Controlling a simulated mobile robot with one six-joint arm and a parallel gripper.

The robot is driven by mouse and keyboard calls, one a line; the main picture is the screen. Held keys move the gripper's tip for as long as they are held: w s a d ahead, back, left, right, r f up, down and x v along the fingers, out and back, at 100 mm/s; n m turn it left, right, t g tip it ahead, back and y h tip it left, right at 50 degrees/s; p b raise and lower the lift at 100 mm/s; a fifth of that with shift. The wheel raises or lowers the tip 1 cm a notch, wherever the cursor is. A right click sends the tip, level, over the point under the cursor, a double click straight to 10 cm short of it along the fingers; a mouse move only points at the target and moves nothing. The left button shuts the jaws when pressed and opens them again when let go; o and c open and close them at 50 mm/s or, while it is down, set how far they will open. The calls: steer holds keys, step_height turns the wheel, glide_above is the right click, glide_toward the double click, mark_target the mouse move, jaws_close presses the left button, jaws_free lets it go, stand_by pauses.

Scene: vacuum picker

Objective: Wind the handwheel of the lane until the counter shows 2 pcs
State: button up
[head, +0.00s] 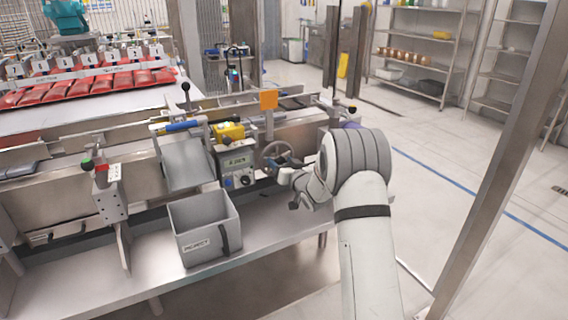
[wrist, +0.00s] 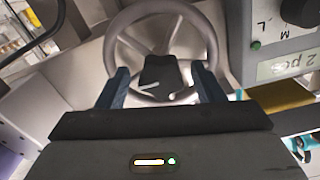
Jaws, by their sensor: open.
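The grey handwheel (head: 265,150) sits on the front of the lane, right of the counter box (head: 238,170). The wrist view shows its rim (wrist: 112,45), spokes and dark hub (wrist: 160,74) close up. My gripper (head: 284,163) is at the wheel. In the wrist view my gripper (wrist: 163,84) is open, with one dark finger on either side of the hub in the picture. I cannot tell whether the fingers touch the wheel. The counter display (wrist: 288,64) appears upside down in the wrist view and reads 2 pcs.
A grey reject bin (head: 203,228) stands on the lower shelf, below a sloping chute (head: 187,163). An orange plate (head: 268,99) stands above the lane behind the wheel. Red packs (head: 90,88) lie at the back left. The floor on the right is clear up to a metal post (head: 500,150).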

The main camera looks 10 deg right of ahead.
steer(key=v, duration=0.7)
steer(key=shift+s+d, duration=0.15)
steer(key=shift+s, duration=0.2)
steer(key=s+d+r+m+g+h+p, duration=0.1)
steer(key=s+d+r+g+h+p, duration=0.1)
steer(key=s+r+g+h+p, duration=0.85)
steer(key=s+a+r+g+y+p, duration=0.1)
steer(key=s+r, duration=0.1)
steer(key=s, duration=0.9)
steer(key=s+a+r+g+y+p, duration=0.1)
steer(key=s+r+y+p, duration=0.1)
steer(key=s, duration=0.9)
steer(key=s+a+r+g+y+p, duration=0.1)
steer(key=s+r, duration=0.3)
steer(key=s, duration=0.6)
steer(key=shift+s+a+g+y, duration=0.4)
steer(key=shift+g+y, duration=0.05)
steer(key=shift+g, duration=0.1)
